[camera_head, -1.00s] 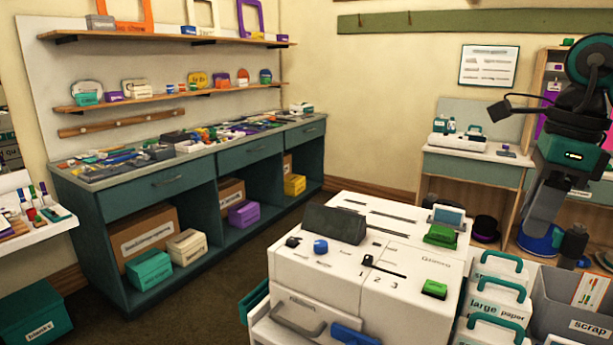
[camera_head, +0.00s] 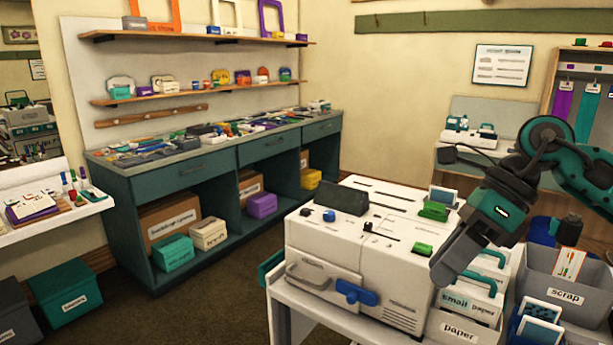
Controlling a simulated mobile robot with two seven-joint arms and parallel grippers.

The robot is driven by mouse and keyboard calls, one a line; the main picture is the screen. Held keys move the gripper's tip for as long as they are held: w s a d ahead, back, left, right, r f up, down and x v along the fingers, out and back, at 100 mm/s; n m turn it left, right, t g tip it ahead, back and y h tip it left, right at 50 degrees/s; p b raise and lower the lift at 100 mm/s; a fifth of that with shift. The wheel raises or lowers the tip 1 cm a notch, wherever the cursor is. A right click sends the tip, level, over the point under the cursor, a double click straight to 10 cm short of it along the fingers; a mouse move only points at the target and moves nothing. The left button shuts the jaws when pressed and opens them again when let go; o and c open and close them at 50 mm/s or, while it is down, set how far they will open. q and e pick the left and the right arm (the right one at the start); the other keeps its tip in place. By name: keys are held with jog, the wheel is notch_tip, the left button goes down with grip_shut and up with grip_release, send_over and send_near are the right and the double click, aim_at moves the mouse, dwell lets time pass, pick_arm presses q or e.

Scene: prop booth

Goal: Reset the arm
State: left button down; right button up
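My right arm comes in from the right edge in the head view. Its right gripper (camera_head: 445,272) points down and to the left, in front of the right side of the white machine (camera_head: 345,245). Its fingers look close together, but I cannot make out whether there is a gap between them. I see nothing clearly held. My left gripper and arm are not in view.
The white machine stands on a white table with a blue handle (camera_head: 356,292) at its front. Paper boxes (camera_head: 458,331) and a grey scrap bin (camera_head: 566,296) stand at its right, close to my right gripper.

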jog(key=s+a+f+m+t+y, duration=0.1)
jog(key=a+f+m+t+y, duration=0.2)
jog(key=a+m+y, duration=1)
jog(key=w+d+f+m+t+h, duration=0.25)
jog(key=f+m+t+h, duration=1.05)
jog(key=m, duration=0.9)
jog(key=s+d+f+m+g+h, duration=0.2)
jog(key=s+f+m, duration=0.3)
jog(key=f, duration=0.5)
jog(key=s+d+f+m+g+h, duration=0.2)
jog(key=s+f+m, duration=0.3)
jog(key=s+f, duration=0.4)
jog(key=shift+d+f+g+h, duration=0.4)
jog(key=shift+d+f, duration=0.25)
jog(key=shift+d, duration=0.2)
